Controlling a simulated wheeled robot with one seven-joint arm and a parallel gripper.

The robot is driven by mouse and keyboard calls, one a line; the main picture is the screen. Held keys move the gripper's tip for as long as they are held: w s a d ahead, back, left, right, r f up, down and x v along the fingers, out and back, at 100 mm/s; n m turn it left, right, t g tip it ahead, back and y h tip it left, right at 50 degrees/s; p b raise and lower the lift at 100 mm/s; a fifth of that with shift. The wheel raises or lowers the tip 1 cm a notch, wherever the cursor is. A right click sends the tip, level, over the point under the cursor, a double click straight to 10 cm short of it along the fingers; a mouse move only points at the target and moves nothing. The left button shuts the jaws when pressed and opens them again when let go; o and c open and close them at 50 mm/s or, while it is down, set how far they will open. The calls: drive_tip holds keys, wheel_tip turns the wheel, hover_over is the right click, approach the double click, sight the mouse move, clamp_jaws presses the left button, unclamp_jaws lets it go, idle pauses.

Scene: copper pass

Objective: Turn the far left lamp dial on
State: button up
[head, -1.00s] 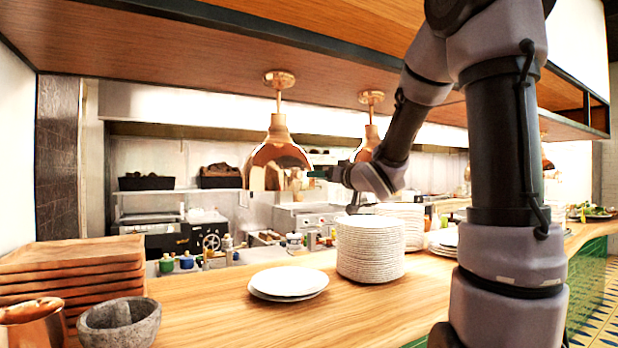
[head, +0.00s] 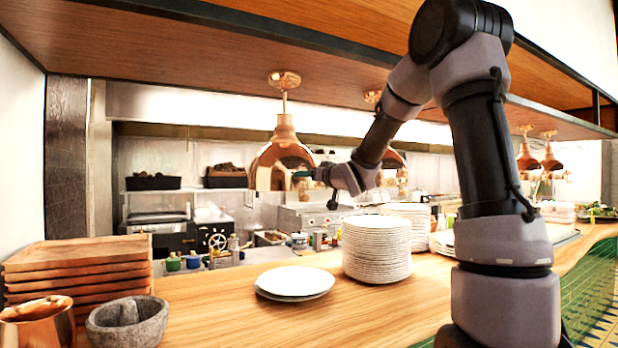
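The leftmost copper lamp (head: 283,165) hangs by a thin rod from the underside of the wooden overhead shelf. I cannot make out a dial on it or near it. A second copper lamp (head: 393,160) hangs to its right, partly hidden behind my arm. My gripper (head: 326,190) is at the end of my arm, close to the right of the leftmost lamp's rim in the picture. It is small and dark here, so I cannot tell whether it touches the lamp or how its fingers stand. I see nothing held in it.
A tall plate stack (head: 376,250) and low white plates (head: 295,282) stand on the wooden counter (head: 230,320). Wooden trays (head: 78,270), a stone mortar (head: 127,320) and a copper vessel (head: 38,322) are at left. More copper lamps (head: 527,157) hang at right.

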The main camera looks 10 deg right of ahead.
clamp_jaws()
drive_tip(key=shift+n, duration=0.4)
drive_tip(key=shift+n+h, duration=0.4)
drive_tip(key=shift+n, duration=7.9)
